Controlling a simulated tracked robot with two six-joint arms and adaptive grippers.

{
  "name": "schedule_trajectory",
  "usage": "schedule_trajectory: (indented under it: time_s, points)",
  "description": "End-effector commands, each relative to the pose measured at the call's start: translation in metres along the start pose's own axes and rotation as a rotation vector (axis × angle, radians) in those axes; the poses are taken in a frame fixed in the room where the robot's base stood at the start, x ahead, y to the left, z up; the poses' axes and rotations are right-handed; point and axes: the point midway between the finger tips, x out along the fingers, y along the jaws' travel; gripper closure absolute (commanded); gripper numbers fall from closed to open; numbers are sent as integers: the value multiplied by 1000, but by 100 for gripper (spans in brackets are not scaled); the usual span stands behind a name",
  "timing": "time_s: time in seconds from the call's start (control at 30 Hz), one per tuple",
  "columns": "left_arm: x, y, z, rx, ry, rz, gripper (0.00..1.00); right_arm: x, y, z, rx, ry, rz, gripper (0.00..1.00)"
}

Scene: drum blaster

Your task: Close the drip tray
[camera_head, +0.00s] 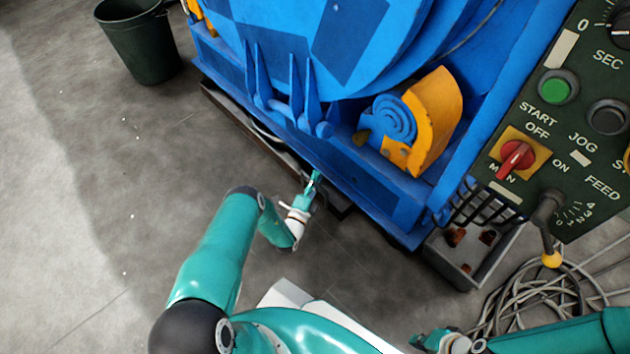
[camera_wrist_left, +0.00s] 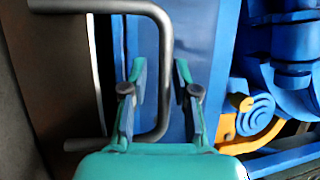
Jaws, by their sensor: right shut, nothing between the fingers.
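The drip tray (camera_head: 232,119) is a dark brown, shallow slab sticking out a little from under the blue machine's near edge. In the left wrist view its brown surface (camera_wrist_left: 55,75) fills the left side, with a grey U-shaped bar handle (camera_wrist_left: 165,55) on it. My left gripper (camera_head: 314,181) is low beside the tray's edge; it also shows in the left wrist view (camera_wrist_left: 160,72). Its fingers are apart, with the handle's long bar in view between them and gaps visible; contact cannot be told. My right gripper (camera_head: 425,341) is shut and empty at the bottom edge, partly cut off.
The blue machine (camera_head: 225,68) with its drum stands over the tray. A control panel (camera_head: 580,130) hangs at the right. A grey box (camera_head: 465,265) and coiled cables (camera_head: 530,300) lie below it. A dark bin (camera_head: 145,45) stands at upper left. The floor at left is clear.

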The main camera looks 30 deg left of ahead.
Motion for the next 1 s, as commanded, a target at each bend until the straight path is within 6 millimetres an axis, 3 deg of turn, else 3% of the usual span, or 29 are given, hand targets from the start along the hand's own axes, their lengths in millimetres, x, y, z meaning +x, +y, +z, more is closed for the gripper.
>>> schedule_trajectory:
  time_s: [0.47,1.0]
  points:
    - [-13,0,1,-3,-1,1,63,-1,0,0,0,0,0,100]
    - [-108,2,2,-2,-4,2,63,-1,0,0,0,0,0,100]
